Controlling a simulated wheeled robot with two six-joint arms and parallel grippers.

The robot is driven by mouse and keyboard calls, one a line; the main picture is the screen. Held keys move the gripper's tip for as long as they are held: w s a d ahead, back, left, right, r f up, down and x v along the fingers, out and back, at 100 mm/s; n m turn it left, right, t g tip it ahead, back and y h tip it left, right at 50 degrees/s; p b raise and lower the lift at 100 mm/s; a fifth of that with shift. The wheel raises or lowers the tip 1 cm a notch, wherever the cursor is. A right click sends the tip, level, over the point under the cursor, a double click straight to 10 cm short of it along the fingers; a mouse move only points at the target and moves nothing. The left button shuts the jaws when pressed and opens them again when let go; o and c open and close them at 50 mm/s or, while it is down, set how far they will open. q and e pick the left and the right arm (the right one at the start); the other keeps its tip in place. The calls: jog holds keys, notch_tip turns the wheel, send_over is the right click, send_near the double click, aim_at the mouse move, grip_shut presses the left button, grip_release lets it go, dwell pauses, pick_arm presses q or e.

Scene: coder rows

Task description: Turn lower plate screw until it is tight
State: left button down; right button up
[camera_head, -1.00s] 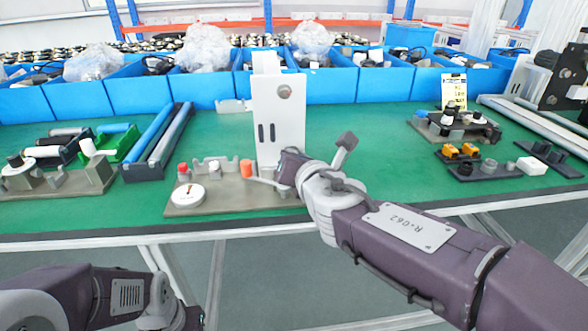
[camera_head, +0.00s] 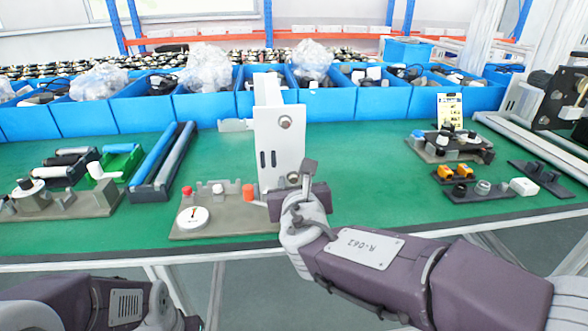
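A white upright plate (camera_head: 268,140) stands on a grey base (camera_head: 222,226) at the front middle of the green bench. Its upper screw (camera_head: 285,122) shows clearly. The lower plate screw (camera_head: 293,178) shows low on the plate, just above my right gripper. My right gripper (camera_head: 297,197) is in front of the plate's lower right part.
The grey base also carries a round white dial (camera_head: 193,218), a red knob (camera_head: 187,191) and an orange knob (camera_head: 248,191). Blue bins (camera_head: 208,107) line the back. Other fixtures stand left and right.

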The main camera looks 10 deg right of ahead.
jog(key=shift+a+r+n+h+p, duration=0.1)
jog(key=shift+r+n+h+p, duration=0.2)
jog(key=shift+n+p, duration=0.3)
jog(key=shift+f+n+h, duration=0.25)
jog(key=shift+n+h, duration=0.15)
jog(key=shift+n, duration=0.4)
pick_arm(q)
notch_tip(320, 180, up, 2)
jog(key=shift+r, duration=0.25)
pick_arm(e)
jog(key=shift+f, duration=0.1)
grip_shut()
pick_arm(q)
jog(key=shift+f, duration=0.1)
pick_arm(e)
grip_release()
